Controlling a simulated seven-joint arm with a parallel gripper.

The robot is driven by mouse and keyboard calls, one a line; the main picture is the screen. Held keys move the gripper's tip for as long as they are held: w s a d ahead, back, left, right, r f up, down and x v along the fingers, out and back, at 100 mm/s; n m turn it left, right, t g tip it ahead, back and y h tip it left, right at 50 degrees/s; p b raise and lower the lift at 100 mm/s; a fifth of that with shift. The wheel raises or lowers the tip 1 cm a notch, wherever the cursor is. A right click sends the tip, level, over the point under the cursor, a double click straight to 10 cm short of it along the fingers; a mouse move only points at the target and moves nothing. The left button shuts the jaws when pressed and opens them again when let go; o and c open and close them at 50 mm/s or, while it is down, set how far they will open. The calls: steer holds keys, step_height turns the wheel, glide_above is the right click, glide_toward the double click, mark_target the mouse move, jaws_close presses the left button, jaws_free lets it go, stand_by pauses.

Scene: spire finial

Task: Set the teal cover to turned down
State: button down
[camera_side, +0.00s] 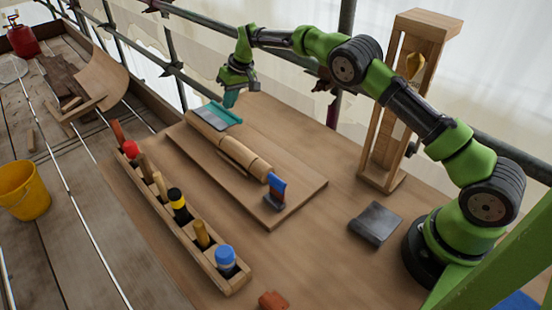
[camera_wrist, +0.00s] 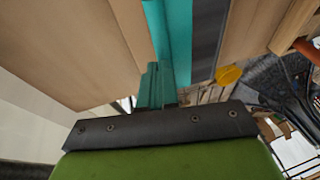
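The teal cover (camera_side: 230,115), with a grey panel along it, sits at the far end of a wooden log-shaped piece (camera_side: 235,154) on a flat board. I cannot tell exactly how far it is tilted. My gripper (camera_side: 230,101) points down just above the cover's far right edge; its fingers are teal too. In the wrist view the fingers (camera_wrist: 156,84) are together, with the teal cover (camera_wrist: 180,40) and its dark grey strip just beyond. No held thing shows between them. Whether they touch the cover is unclear.
A blue cover (camera_side: 277,186) stands at the log's near end. A wooden rack (camera_side: 180,240) of several handled tools lies left. A tall wooden frame (camera_side: 376,130) and a dark grey slab (camera_side: 375,223) are right. The bench between board and slab is clear.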

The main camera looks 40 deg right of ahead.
stand_by(0.3)
steer(key=w+d+v, duration=0.1)
steer(key=v, duration=1.2)
steer(key=s+a+r+m+t, duration=0.1)
steer(key=s+r+t, duration=0.1)
steer(key=s, duration=1.7)
steer(key=s+a+r+m+t, duration=0.2)
steer(key=s+r, duration=0.1)
steer(key=s, duration=1.7)
steer(key=shift+m, duration=0.3)
